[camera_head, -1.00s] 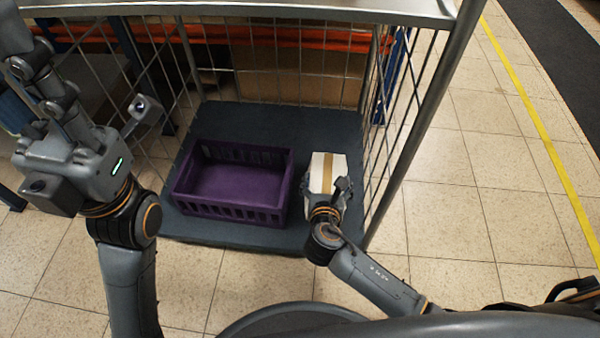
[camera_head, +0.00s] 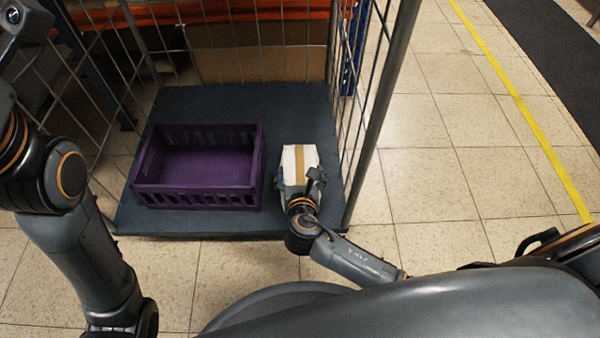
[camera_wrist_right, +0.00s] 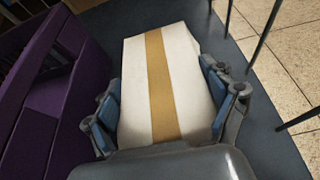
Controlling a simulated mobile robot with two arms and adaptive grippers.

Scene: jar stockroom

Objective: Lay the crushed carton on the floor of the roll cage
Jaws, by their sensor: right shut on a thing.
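The carton (camera_head: 300,158) is white with a tan tape strip down its middle. In the head view it is over the right front part of the roll cage's dark floor (camera_head: 290,105), right of the purple crate. My right gripper (camera_head: 301,178) is shut on its near end. In the right wrist view the blue pads of the right gripper (camera_wrist_right: 160,95) press both sides of the carton (camera_wrist_right: 188,55). The carton's underside is hidden, so I cannot tell whether it touches the floor. My left gripper's fingers are outside the head view.
The purple crate (camera_head: 256,165) stands on the cage floor left of the carton and looks empty. The cage's right mesh side and post (camera_head: 382,95) rise close to the right of the carton. The cage floor behind the carton is bare.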

